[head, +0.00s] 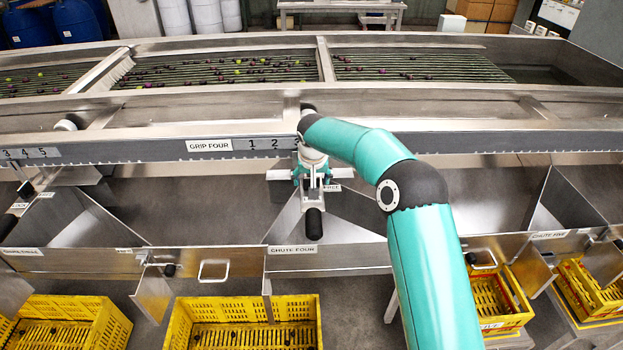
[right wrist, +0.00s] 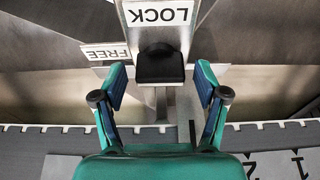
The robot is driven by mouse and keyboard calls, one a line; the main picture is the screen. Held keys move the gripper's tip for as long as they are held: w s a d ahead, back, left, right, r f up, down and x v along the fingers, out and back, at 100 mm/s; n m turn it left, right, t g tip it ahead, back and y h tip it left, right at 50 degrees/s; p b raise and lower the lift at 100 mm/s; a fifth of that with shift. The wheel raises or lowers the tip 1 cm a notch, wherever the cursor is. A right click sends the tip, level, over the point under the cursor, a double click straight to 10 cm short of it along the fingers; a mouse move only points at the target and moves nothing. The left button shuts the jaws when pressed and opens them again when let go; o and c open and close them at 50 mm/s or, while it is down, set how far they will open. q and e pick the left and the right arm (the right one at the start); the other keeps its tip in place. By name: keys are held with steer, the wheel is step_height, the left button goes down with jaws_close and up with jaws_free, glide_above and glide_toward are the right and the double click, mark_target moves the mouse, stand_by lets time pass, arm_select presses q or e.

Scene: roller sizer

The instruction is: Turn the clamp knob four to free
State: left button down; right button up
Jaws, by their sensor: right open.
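The black clamp knob (right wrist: 160,64) is ahead of my right gripper in the right wrist view. It lies between the lines of the two fingers, with a gap on each side. A LOCK label (right wrist: 159,14) is just beyond it, and a FREE label (right wrist: 106,53) is to its left; both read upside down. My right gripper (right wrist: 160,94) is open and empty. In the head view the right gripper (head: 312,182) is under the GRIP FOUR rail and hides the knob at least in part. The FREE label (head: 332,188) shows beside it. My left gripper is not in view.
A black-ended handle (head: 314,223) hangs below the gripper, above the CHUTE FOUR label (head: 293,250). The rail (head: 150,149) carries a number scale and runs just above. Metal chute dividers (head: 110,220) stand on both sides. Yellow crates (head: 243,303) sit below.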

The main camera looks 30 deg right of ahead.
steer(key=v, duration=1.1)
steer(key=shift+s+a+r, duration=0.15)
steer(key=shift+s+r, duration=0.05)
steer(key=shift+r, duration=0.15)
steer(key=shift+f, duration=0.1)
